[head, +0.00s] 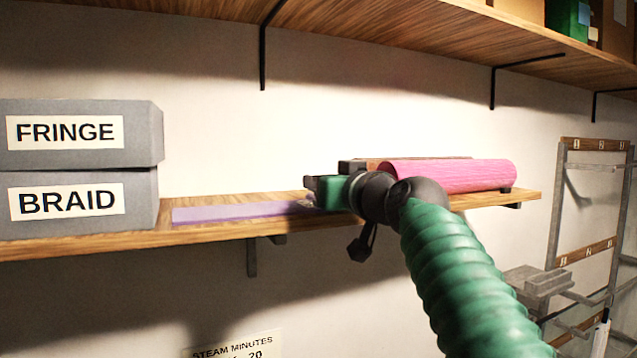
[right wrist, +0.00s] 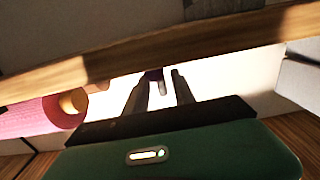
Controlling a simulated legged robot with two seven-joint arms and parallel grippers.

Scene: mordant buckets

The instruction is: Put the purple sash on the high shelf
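The purple sash (head: 240,212) lies flat as a long strip on the lower wooden shelf (head: 95,243), right of the grey boxes. Its right end runs towards my right gripper (head: 310,190), which reaches in over this shelf. In the right wrist view, the fingers of my right gripper (right wrist: 158,82) stand apart with a bright gap between them. A small dark purple patch shows near their tips; I cannot tell whether they touch the sash. The high shelf (head: 370,22) runs across the top of the head view. My left gripper is not in view.
Stacked grey boxes labelled FRINGE (head: 140,135) and BRAID (head: 140,200) stand on the left. A pink roll (head: 455,174) lies on the lower shelf at right. Boxes sit on the high shelf's right part. Black brackets (head: 263,60) hang below it. A rack (head: 560,200) stands far right.

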